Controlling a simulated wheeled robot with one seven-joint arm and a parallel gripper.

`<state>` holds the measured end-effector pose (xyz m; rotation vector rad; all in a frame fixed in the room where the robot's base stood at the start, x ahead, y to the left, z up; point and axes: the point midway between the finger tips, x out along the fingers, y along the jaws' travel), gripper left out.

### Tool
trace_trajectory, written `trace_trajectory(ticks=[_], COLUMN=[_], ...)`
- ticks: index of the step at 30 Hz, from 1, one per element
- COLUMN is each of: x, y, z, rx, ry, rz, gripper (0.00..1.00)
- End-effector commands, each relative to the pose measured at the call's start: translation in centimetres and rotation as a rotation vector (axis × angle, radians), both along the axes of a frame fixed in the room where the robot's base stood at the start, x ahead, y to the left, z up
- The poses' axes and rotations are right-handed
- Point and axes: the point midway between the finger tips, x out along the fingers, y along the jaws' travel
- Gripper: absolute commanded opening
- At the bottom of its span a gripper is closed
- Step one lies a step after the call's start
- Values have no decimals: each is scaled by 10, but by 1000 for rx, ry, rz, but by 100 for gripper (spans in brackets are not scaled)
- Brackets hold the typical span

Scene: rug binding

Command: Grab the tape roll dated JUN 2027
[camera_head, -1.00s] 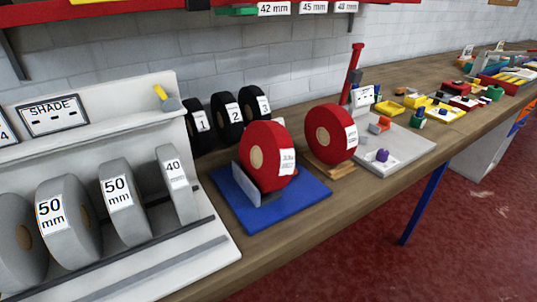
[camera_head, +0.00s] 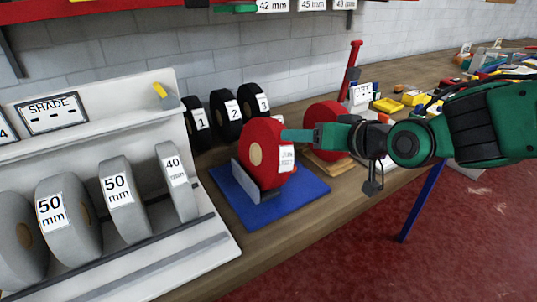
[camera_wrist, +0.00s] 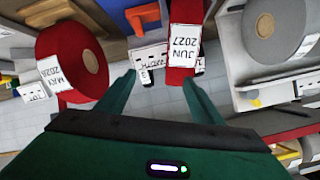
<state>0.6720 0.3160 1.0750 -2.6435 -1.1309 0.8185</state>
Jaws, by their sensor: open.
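The red tape roll (camera_head: 258,168) stands upright in a grey holder on a blue base (camera_head: 312,189). In the wrist view this roll (camera_wrist: 181,82) has a white label reading JUN 2027. A second red roll (camera_head: 322,112) stands behind, partly hidden by my arm; in the wrist view it (camera_wrist: 46,50) has a label with MAY, the year hard to read. My gripper (camera_head: 298,136) is open and empty at the upper right side of the JUN 2027 roll. In the wrist view, my gripper (camera_wrist: 158,79) has that roll ahead, nearer the right finger; contact is unclear.
Grey rolls (camera_head: 118,205) stand in a white rack (camera_head: 190,266) at left. Black numbered rolls (camera_head: 228,120) stand by the wall. Small coloured parts (camera_head: 388,105) lie on the bench at the right. Bare bench (camera_head: 262,240) shows in front of the blue base.

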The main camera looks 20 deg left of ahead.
Motion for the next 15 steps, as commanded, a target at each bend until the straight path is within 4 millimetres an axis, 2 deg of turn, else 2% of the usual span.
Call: trace_trajectory(ticks=[1,2,3,6,9,15], x=[-8,-12,-18,-28,-35,-28], y=[21,31,35,34,34,47], z=[4,8,3,-17,-28,-40], rx=[34,55,59,36,23,17], ry=[-11,-19,-27,-54,-73,-82], rz=[34,49,62,89,106,113], gripper=[61,61,61,61,61,61])
